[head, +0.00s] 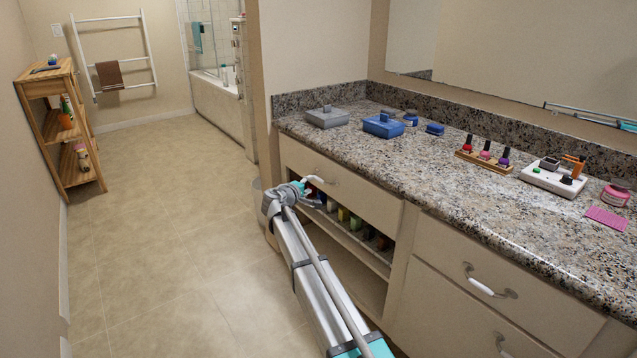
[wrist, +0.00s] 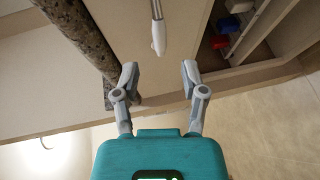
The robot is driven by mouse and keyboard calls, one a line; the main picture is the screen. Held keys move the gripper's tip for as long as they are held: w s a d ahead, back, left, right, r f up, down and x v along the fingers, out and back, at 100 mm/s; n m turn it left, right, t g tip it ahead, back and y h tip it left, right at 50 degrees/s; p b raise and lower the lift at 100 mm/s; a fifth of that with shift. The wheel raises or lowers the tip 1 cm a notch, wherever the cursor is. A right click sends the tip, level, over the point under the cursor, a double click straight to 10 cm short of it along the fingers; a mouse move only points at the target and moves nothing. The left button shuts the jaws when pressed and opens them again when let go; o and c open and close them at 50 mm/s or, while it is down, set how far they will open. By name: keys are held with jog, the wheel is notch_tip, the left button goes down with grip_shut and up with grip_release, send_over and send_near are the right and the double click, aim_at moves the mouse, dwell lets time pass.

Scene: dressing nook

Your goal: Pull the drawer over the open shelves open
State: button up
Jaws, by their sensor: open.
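The drawer over the open shelves (head: 365,197) is a cream front under the granite counter and looks closed. In the wrist view the drawer front (wrist: 118,15) fills the upper middle. Its handle, with a white grip and metal end (wrist: 158,36), points down the picture, just ahead of the gap between my fingers. My gripper (wrist: 159,76) is open and empty, one finger on each side of the handle's line. In the head view my gripper (head: 300,187) is at the drawer's left part and partly covers the handle. I cannot tell whether it touches.
The open shelves (head: 345,238) below hold several small coloured items. The granite counter (head: 430,175) overhangs above, with boxes and nail polish on it. Another drawer with a handle (head: 490,287) is to the right. The tiled floor (head: 165,250) at left is clear.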

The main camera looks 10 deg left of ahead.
aim_at(317, 180)
jog(key=b+x, duration=0.1)
jog(key=x, duration=0.6)
jog(key=shift+w+f, duration=0.1)
grip_shut()
dwell(0.3)
